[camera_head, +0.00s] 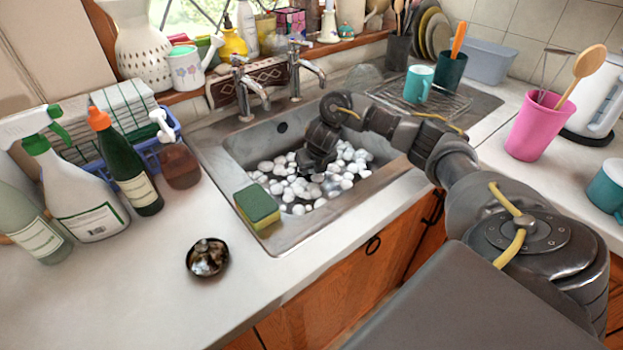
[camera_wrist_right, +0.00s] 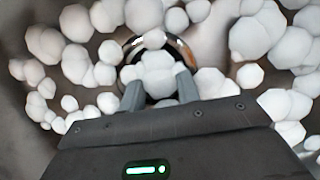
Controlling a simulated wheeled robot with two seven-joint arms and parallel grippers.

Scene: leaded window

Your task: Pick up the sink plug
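My right gripper (camera_head: 315,178) reaches down into the sink among white foam-like lumps. In the right wrist view its two grey fingers (camera_wrist_right: 159,88) are apart, with white lumps in the gap. Just beyond the fingertips a round metal piece with a shiny rim (camera_wrist_right: 188,56) shows partly, covered in its middle by lumps. It lies where the drain would be; I cannot tell whether it is the sink plug or the drain ring. In the head view it is hidden by the gripper and lumps. My left gripper is not in view.
White lumps (camera_head: 300,190) cover the floor of the metal sink (camera_head: 235,150). A green and yellow sponge (camera_head: 257,207) sits on its front left rim, near a dark round dish (camera_head: 207,257). Two taps (camera_head: 310,70) stand behind. Bottles (camera_head: 125,165) crowd the left; a pink pot (camera_head: 538,125) stands right.

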